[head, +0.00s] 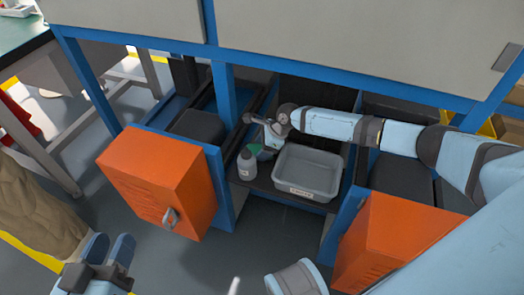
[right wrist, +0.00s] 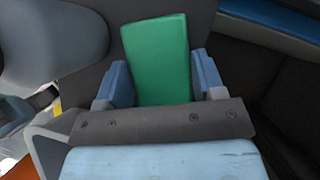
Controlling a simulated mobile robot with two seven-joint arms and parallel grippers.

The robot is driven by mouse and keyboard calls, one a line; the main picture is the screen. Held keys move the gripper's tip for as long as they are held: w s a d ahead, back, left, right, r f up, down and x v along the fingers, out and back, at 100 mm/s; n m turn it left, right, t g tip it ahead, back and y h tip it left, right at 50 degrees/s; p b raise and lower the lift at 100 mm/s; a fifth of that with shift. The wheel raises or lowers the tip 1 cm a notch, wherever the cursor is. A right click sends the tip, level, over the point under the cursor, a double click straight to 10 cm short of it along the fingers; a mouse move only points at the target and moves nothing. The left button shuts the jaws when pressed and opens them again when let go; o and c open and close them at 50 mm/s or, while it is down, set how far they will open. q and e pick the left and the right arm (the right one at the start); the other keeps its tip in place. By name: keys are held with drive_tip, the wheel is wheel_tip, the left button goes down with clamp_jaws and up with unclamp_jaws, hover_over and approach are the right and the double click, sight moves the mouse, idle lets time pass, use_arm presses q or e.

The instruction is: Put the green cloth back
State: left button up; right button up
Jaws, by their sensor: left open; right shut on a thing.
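The green cloth (right wrist: 160,55) shows in the right wrist view as a flat rectangular piece between the two blue fingers of my right gripper (right wrist: 162,80). In the head view a small part of the cloth (head: 256,149) shows under my right gripper (head: 262,133), inside the low compartment. My right gripper is shut on the cloth, beside a grey bottle and a grey bin. Whether the cloth touches the shelf cannot be told. My left gripper (head: 108,250) is open and empty at the lower left, far from the cloth.
A grey bottle (head: 247,165) and a grey bin (head: 307,173) with a label stand on the dark shelf. Orange doors flank the opening, one at left (head: 158,180) and one at right (head: 390,240). A blue frame post (head: 222,95) stands just left.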

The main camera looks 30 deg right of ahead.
drive_tip(key=shift+f, duration=0.15)
drive_tip(key=o, duration=0.8)
drive_tip(key=shift+o, duration=0.2)
use_arm(q)
drive_tip(key=shift+f, duration=0.1)
use_arm(e)
drive_tip(key=p+v, duration=0.4)
drive_tip(key=v, duration=0.3)
drive_tip(key=shift+r, duration=0.3)
use_arm(q)
wheel_tip(320, 180, up, 5)
drive_tip(key=shift+s+a+r+n+t, duration=0.1)
drive_tip(key=shift+n+t, duration=0.3)
drive_tip(key=shift+t, duration=0.7)
